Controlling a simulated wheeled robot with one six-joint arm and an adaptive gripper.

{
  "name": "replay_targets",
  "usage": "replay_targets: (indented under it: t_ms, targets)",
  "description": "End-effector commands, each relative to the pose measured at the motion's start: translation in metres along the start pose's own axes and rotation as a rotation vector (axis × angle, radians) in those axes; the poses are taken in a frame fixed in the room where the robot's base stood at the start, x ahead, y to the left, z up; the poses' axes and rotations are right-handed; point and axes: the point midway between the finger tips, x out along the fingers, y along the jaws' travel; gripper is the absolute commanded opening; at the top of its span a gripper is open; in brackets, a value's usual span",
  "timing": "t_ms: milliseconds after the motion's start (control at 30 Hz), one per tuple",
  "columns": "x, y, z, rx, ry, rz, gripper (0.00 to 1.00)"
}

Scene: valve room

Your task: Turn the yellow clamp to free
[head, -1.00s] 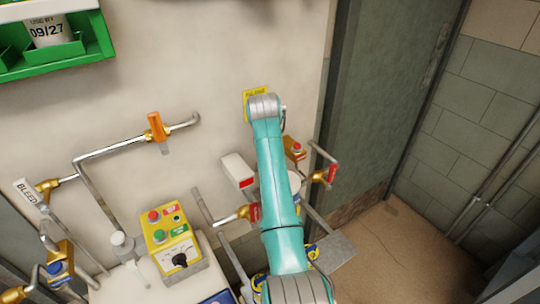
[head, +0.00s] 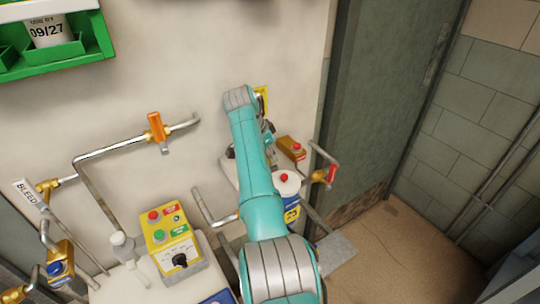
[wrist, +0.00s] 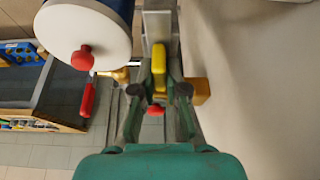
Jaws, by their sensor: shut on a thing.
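The yellow clamp (wrist: 159,58) shows in the wrist view as an upright yellow bar between the fingers, in front of a grey metal strip. My gripper (wrist: 159,78) is shut on it, one finger on each side. In the head view my arm covers the clamp and most of the gripper. The clamp's full shape and its attachment are hidden.
A white-topped canister with a red knob (wrist: 95,40) stands close left of the fingers. A red-handled valve (head: 331,173) and a brass box with a red button (head: 292,148) are nearby. A yellow control box (head: 171,240) sits lower left. The wall (wrist: 245,80) is close right.

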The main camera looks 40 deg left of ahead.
Motion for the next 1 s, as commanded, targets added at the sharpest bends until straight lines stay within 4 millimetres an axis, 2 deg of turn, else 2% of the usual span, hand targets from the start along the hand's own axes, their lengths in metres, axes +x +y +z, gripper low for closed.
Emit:
replay_targets:
  t_ms: [667, 700, 800, 1000]
  targets:
    - [-0.0003, -0.0004, 0.0000, 0.062, 0.000, 0.024, 0.00]
    - [-0.0003, -0.0004, 0.0001, 0.062, 0.000, 0.024, 0.15]
    - [-0.0002, -0.0003, 0.0001, 0.061, 0.000, 0.024, 0.38]
    - [0.0000, -0.0002, 0.0001, 0.061, 0.000, 0.024, 0.38]
